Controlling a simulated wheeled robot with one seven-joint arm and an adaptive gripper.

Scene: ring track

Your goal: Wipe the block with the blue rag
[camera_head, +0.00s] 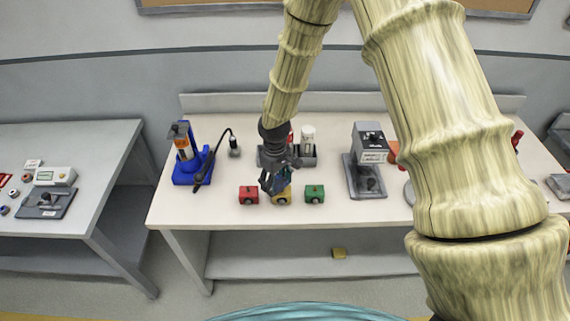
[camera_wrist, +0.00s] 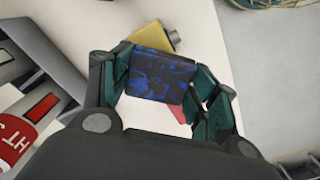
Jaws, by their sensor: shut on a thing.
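The blue rag (camera_wrist: 158,76), blue with dark blotches, sits between the two green fingers of my gripper (camera_wrist: 160,85) in the wrist view. My gripper (camera_head: 275,181) is shut on it, and it points down over the middle of the table in the head view. A yellow block (camera_head: 284,197) with a dark round part lies right at the fingertips, partly hidden by them. It also shows just beyond the rag in the wrist view (camera_wrist: 150,34). I cannot tell whether the rag touches it. A red block (camera_head: 249,195) and a green block (camera_head: 315,194) stand on either side.
A blue stand (camera_head: 187,170) with a soldering iron is at the left of the white table (camera_head: 225,215). A grey holder (camera_head: 304,160) with bottles is behind my gripper. A grey machine (camera_head: 367,160) stands to the right. The table's front strip is clear.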

